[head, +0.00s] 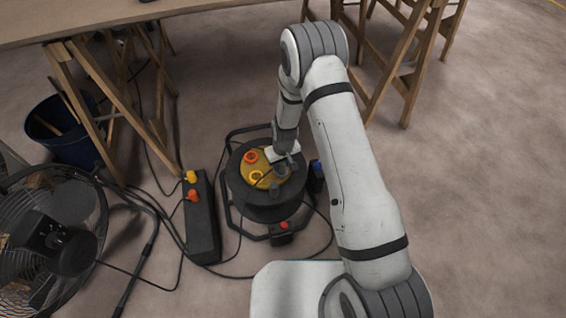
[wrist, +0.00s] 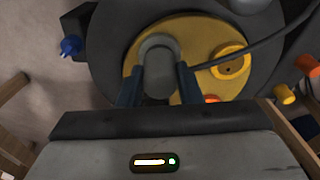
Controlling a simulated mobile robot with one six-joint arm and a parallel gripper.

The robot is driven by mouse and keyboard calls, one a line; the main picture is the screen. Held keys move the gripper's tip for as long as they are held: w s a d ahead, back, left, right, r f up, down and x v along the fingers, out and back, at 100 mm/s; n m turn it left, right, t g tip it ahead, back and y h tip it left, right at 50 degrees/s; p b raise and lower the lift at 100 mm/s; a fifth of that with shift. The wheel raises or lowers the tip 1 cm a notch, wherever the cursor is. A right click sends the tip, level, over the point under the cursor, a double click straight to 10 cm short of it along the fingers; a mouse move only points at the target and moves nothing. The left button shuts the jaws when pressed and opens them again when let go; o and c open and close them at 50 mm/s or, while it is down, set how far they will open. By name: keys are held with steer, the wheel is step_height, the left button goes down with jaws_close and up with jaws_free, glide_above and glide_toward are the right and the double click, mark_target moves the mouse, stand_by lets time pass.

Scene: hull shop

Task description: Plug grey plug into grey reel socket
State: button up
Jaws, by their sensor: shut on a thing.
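The cable reel (head: 265,208) stands on the floor with a yellow socket face (head: 262,168) on top. The face carries an orange socket (head: 251,157), a yellow socket (head: 256,177) and a grey part (head: 275,187). My gripper (wrist: 158,88) is over the face and shut on the grey plug (wrist: 158,72), which shows between its fingers in the wrist view. The yellow socket (wrist: 230,65) is right of the plug there; the orange socket (wrist: 211,98) is partly hidden. I cannot tell whether the plug touches or enters the grey socket.
A power strip (head: 201,225) with yellow and orange plugs lies left of the reel. A blue plug (head: 317,168) is at the reel's right. A fan (head: 50,235), a blue bucket (head: 65,140) and trestle legs stand around. Cables cross the floor; the right floor is clear.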

steer(key=shift+f+b, duration=0.4)
steer(key=shift+f, duration=0.1)
steer(key=o, duration=1)
steer(key=shift+s+d+r+p, duration=0.15)
steer(key=shift+r+p, duration=0.35)
steer(key=shift+r, duration=0.8)
steer(key=shift+s+r+p, duration=0.15)
steer(key=shift+r+p, duration=0.35)
steer(key=shift+r, duration=0.75)
steer(key=shift+s+d+r+p, duration=0.15)
steer(key=shift+r+p, duration=0.35)
steer(key=shift+r, duration=0.8)
steer(key=shift+a, duration=0.1)
